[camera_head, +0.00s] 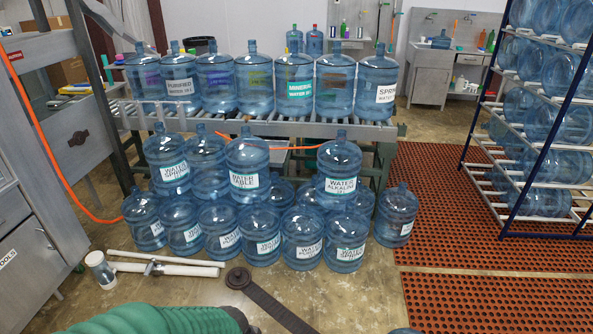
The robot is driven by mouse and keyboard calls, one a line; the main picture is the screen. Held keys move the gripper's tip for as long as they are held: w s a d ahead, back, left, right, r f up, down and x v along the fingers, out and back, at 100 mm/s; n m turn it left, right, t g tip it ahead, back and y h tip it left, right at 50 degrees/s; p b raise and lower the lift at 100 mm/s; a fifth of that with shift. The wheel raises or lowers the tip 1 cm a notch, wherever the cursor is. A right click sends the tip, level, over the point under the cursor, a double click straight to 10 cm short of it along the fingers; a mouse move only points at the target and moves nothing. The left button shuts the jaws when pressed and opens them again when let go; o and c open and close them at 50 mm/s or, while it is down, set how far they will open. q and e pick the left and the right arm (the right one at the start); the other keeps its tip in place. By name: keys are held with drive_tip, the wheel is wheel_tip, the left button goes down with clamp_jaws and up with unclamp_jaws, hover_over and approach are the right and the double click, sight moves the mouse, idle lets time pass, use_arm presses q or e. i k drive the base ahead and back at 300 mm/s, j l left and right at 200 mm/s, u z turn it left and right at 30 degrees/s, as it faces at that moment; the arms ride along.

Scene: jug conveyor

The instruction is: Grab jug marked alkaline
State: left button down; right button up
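The jug marked alkaline (339,163) is a clear blue water jug with a white label reading "WATER ALKALINE". It stands upright at the right end of the upper layer of a jug stack, in front of the conveyor. Its cap end points up and its front is unobstructed. Jugs of the lower layer are beneath it. To its left in the upper layer stands a similar jug (247,160) with a white label, with a gap between them. Neither of my grippers shows in the head view.
The roller conveyor (390,130) behind holds a row of labelled jugs, including mineral water (294,70). Orange perforated mats (450,215) and a jug rack (540,150) are at right. White pipes (165,262), a dark flat bar (275,302) and a green ribbed object (165,320) lie in front.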

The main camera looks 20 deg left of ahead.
sight(339, 161)
drive_tip(key=i+j+u, duration=0.2)
drive_tip(key=i+u, duration=0.2)
drive_tip(key=i, duration=0.4)
drive_tip(key=i+u, duration=0.35)
drive_tip(key=i, duration=0.5)
drive_tip(key=i+l, duration=0.1)
drive_tip(key=i, duration=0.7)
drive_tip(key=i+l, duration=0.1)
drive_tip(key=i, duration=0.7)
drive_tip(key=j+u, duration=0.05)
